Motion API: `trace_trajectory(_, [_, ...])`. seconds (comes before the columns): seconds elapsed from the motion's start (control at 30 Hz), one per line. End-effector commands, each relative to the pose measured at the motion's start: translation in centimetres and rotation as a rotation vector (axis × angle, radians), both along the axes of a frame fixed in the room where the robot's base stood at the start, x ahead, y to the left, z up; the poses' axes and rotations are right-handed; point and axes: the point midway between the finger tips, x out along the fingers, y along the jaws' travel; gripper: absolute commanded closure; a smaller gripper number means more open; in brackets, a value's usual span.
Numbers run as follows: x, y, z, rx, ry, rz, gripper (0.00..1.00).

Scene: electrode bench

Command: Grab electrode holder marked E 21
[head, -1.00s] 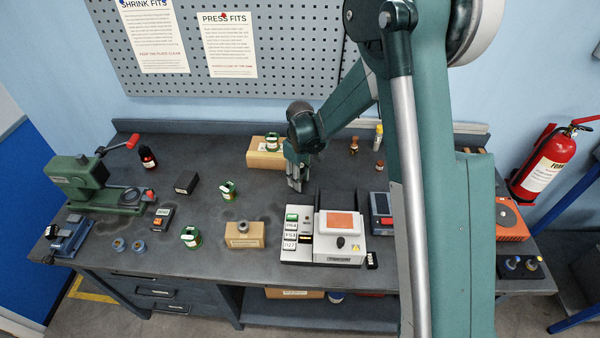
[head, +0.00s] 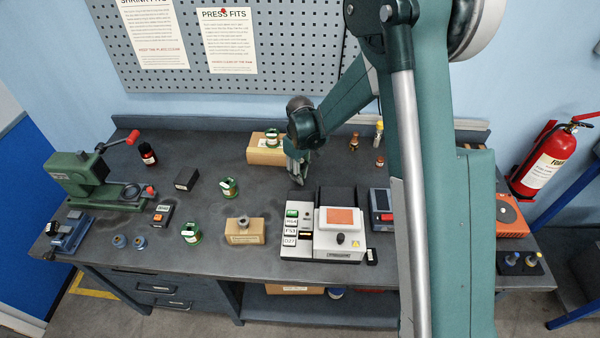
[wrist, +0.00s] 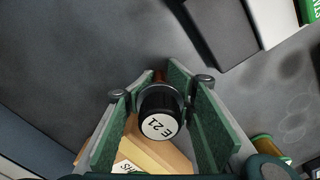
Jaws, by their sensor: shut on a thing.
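In the wrist view the electrode holder (wrist: 160,122) is a black round cap with a white face marked E 21. It sits between the green-padded fingers of my gripper (wrist: 160,88), which is shut on it. A reddish-brown part shows just beyond the cap. In the head view my gripper (head: 297,178) points down just behind the white-and-grey machine, right of the rear wooden block. I cannot make out the holder there, and whether its lower end touches the bench is hidden.
The white machine with an orange panel (head: 340,218) stands close in front of my gripper. A second wooden block (head: 240,238) stands front left.

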Motion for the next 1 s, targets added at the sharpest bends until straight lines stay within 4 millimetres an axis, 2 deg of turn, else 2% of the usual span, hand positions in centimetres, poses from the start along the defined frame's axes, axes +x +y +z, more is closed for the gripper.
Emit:
trace_trajectory(0.07, [0.0, 0.0, 0.3, 0.0, 0.0, 0.0, 0.99])
trace_trajectory(0.27, [0.0, 0.0, 1.6, 0.0, 0.0, 0.0, 0.99])
trace_trajectory(0.7, [0.0, 0.0, 7.4, 0.0, 0.0, 0.0, 0.99])
trace_trajectory(1.0, [0.0, 0.0, 9.8, 0.0, 0.0, 0.0, 0.99])
